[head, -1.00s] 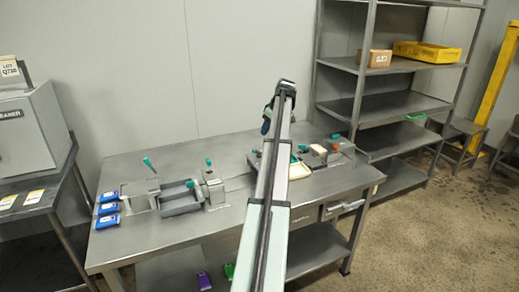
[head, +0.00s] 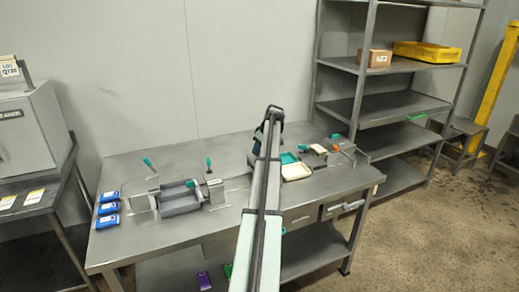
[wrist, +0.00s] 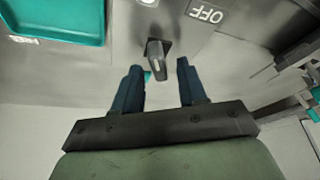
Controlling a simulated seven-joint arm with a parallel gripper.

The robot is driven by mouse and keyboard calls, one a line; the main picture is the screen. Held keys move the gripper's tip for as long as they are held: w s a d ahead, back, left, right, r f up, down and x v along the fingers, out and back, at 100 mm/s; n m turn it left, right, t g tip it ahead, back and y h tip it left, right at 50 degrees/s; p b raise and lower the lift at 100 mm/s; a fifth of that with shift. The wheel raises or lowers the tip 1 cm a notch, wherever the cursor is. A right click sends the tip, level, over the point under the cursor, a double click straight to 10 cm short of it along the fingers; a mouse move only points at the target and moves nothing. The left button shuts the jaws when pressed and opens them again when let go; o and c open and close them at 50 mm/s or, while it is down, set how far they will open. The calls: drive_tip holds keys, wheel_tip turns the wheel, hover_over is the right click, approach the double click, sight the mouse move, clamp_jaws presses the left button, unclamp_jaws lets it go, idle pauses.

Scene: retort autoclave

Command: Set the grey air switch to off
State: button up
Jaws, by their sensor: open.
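The grey switch lever (wrist: 157,55) shows in the wrist view, standing out from a dark mount on a grey metal panel. A white plate reading OFF (wrist: 206,12) lies to its right, upside down in the picture. Part of another white label (wrist: 148,2) shows at the top edge. My gripper (wrist: 159,66) is open, with one blue finger on each side of the lever's end. I cannot tell whether either finger touches it. In the head view my arm hides the switch, and my gripper (head: 268,130) is mostly hidden too.
A teal tray (wrist: 55,20) is at the wrist view's upper left. On the metal table (head: 130,165) stand a grey fixture (head: 180,203) with teal-knobbed levers and several blue packs (head: 107,209). Shelves (head: 395,105) stand behind right.

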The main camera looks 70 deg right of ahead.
clamp_jaws()
idle(0.4)
drive_tip(key=shift+m, duration=0.3)
drive_tip(key=m+h, duration=0.1)
drive_tip(key=m, duration=0.1)
drive_tip(key=m+g, duration=0.1)
drive_tip(key=m, duration=0.1)
drive_tip(key=shift+a+m+h, duration=0.1)
drive_tip(key=shift+m+h, duration=0.2)
drive_tip(key=shift+h, duration=0.1)
drive_tip(key=m+g, duration=0.1)
drive_tip(key=m, duration=0.2)
drive_tip(key=m+g+h, duration=0.1)
drive_tip(key=m, duration=0.1)
drive_tip(key=shift+m, duration=0.4)
unclamp_jaws()
idle(0.4)
